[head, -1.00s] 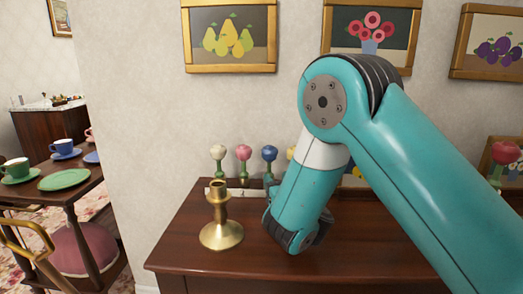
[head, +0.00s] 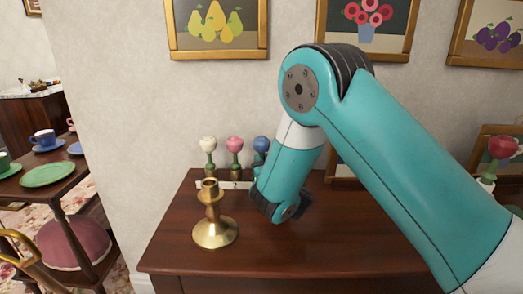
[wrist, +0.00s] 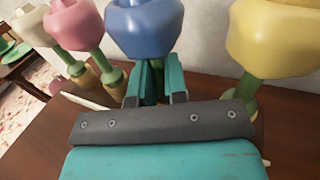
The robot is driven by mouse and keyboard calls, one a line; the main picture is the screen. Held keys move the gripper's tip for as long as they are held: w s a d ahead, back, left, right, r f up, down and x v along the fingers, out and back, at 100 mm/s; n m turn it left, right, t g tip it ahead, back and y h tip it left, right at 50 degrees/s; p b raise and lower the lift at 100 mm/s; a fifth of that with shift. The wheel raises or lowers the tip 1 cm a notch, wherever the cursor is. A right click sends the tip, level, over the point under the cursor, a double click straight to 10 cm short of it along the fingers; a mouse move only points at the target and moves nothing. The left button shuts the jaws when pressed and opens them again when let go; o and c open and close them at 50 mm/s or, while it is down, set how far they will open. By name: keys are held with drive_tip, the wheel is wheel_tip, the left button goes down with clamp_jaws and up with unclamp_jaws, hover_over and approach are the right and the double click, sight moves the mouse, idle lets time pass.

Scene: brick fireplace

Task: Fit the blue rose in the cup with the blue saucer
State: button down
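The blue rose (head: 261,144) stands upright in the row at the back of the dresser; it fills the top middle of the wrist view (wrist: 146,28). My gripper (wrist: 156,80) is just below its bloom, with one teal finger on each side of its green stem. I cannot tell whether the fingers press on the stem. In the head view my arm hides the fingers and the lower stem. A blue cup (head: 43,137) sits on a blue saucer (head: 40,150) on the table at far left.
White (head: 208,144) and pink (head: 235,145) roses stand left of the blue one, and a yellow rose (wrist: 278,38) stands close on its right. A brass candlestick (head: 214,222) is at the dresser's front left. The table also holds a green plate (head: 48,173).

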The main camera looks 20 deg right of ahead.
drive_tip(key=shift+r, duration=0.1)
wheel_tip(320, 180, up, 20)
drive_tip(key=p, duration=1.2)
drive_tip(key=shift+s, duration=0.1)
